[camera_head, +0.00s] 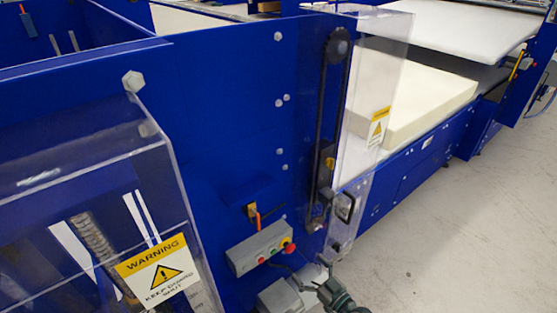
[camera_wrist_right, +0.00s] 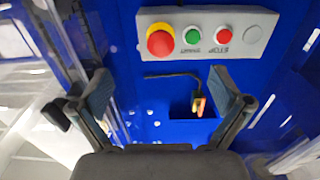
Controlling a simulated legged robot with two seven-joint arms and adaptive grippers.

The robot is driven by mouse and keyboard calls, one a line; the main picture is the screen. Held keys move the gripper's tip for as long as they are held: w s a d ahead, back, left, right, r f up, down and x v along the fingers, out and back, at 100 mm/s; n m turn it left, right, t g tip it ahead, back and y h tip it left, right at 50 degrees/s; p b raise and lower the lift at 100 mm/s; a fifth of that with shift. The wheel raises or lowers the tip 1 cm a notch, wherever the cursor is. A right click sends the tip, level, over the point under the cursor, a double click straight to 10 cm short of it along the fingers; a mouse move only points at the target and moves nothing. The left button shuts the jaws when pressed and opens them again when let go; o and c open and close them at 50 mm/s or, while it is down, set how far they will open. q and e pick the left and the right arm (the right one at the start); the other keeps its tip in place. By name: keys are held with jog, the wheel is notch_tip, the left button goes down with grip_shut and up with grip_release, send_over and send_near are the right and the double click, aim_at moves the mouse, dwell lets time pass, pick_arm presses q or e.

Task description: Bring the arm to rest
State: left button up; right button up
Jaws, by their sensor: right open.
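My right gripper (camera_head: 326,282) shows at the bottom of the head view, just below and right of the grey control box (camera_head: 256,250) on the blue machine. In the right wrist view, my right gripper (camera_wrist_right: 163,92) has its two dark fingers spread wide apart with nothing between them. The control box (camera_wrist_right: 207,34) lies beyond the fingertips there, with a large red button on a yellow ring, a green button, a smaller red button and a grey one. The gripper looks apart from the box. My left gripper is in neither view.
A blue machine panel (camera_head: 225,120) fills the middle. Clear guards stand at the left and right, the left with a warning sign (camera_head: 160,272). A cream foam block (camera_head: 425,100) lies on the machine bed. An orange-handled switch (camera_wrist_right: 198,104) sits near the box. Floor (camera_head: 470,225) is clear at right.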

jog(key=s+a+f+g+h, duration=0.1)
jog(key=s+f+g+h, duration=0.2)
jog(key=s+f+g, duration=0.6)
jog(key=s+d+f+m+g+h, duration=0.1)
jog(key=s+d+f+m+h, duration=0.15)
jog(key=s+d, duration=0.45)
jog(key=s+d+f+m+g+h, duration=0.2)
jog(key=s+f+h, duration=0.2)
jog(key=s, duration=0.7)
notch_tip(320, 180, down, 26)
jog(key=s, duration=0.2)
jog(key=s+d+f+g, duration=0.2)
jog(key=s+d+f, duration=0.1)
jog(key=s+f, duration=1.3)
jog(key=shift+s+d+f, duration=0.15)
jog(key=shift+s+f, duration=0.25)
jog(key=shift+s, duration=0.4)
